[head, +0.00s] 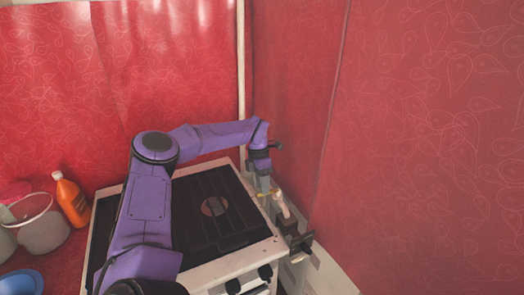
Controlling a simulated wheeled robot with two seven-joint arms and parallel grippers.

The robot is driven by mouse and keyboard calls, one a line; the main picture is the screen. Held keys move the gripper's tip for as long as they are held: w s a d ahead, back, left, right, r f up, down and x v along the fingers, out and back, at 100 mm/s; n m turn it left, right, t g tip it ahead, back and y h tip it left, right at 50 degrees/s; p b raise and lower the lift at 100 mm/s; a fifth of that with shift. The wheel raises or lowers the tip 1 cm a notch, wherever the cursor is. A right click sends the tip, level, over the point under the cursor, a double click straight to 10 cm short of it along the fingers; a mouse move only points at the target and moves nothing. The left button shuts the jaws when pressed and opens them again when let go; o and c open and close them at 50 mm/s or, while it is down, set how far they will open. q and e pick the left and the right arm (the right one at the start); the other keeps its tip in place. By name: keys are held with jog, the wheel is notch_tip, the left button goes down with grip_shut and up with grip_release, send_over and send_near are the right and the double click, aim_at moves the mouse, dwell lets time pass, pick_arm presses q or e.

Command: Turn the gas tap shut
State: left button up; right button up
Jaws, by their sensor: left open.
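The gas tap shows only as a small yellow lever (266,194) beside the back right corner of the stove, and my gripper partly covers it. A pale pipe or hose end (282,204) stands just right of it. My left gripper (264,187) is open and points down at the yellow lever. I cannot tell whether its fingers touch the lever or stand around it. My right gripper is not in view.
The stove (213,270) with a dark top is under my left arm. A dark bracket-like part (301,244) stands at its right. Red patterned walls close in behind and right. An orange bottle (70,199), a grey bucket (41,231) and a blue bowl (20,284) stand left.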

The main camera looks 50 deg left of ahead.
pick_arm(q)
notch_tip(320, 180, up, 9)
jog(key=a+b, duration=0.1)
jog(key=shift+w+a+f, duration=0.15)
jog(key=shift+w+a, duration=0.05)
jog(key=shift+a, duration=0.15)
